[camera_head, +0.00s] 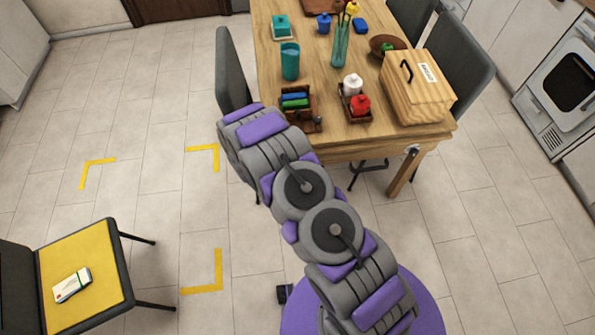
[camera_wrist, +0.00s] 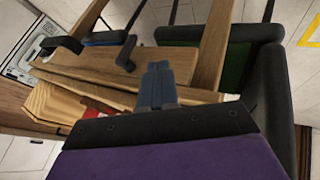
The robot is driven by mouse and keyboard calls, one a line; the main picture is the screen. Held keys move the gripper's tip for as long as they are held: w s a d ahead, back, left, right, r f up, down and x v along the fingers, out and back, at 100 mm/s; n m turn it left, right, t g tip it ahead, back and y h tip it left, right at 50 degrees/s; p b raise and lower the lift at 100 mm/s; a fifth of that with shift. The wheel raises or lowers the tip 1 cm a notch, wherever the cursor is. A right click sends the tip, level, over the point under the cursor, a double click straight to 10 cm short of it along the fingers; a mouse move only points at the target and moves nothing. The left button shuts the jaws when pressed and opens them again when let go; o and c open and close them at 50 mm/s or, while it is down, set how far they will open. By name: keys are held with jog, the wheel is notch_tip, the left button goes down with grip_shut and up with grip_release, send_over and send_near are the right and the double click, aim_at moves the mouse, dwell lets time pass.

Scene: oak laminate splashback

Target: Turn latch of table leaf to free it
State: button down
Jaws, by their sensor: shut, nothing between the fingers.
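The wooden table (camera_head: 350,150) stands ahead, and its edge and underside frame show in the wrist view (camera_wrist: 100,72). In the head view a small round metal fitting (camera_head: 411,150) sits on the table's front side near the right leg; it may be the latch. In the wrist view a dark lever-like piece (camera_wrist: 125,53) stands against the wood, left of my gripper (camera_wrist: 157,68). I cannot tell whether these are the same part. My gripper is shut and empty, with its tips apart from the lever. My arm hides part of the table's left side in the head view.
A wooden box (camera_head: 415,88), a caddy with red and white bottles (camera_head: 356,104) and a teal cup (camera_head: 290,61) stand on the table. Dark chairs (camera_head: 232,72) flank it. A yellow-seated chair (camera_head: 85,275) is at lower left. The floor between is clear.

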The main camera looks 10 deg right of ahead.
jog(key=w+d+f+b, duration=0.2)
jog(key=w+d+f, duration=0.1)
jog(key=d+f, duration=0.4)
jog(key=shift+w+d+b, duration=0.15)
jog(key=shift+d+b, duration=0.15)
jog(key=shift+d, duration=0.25)
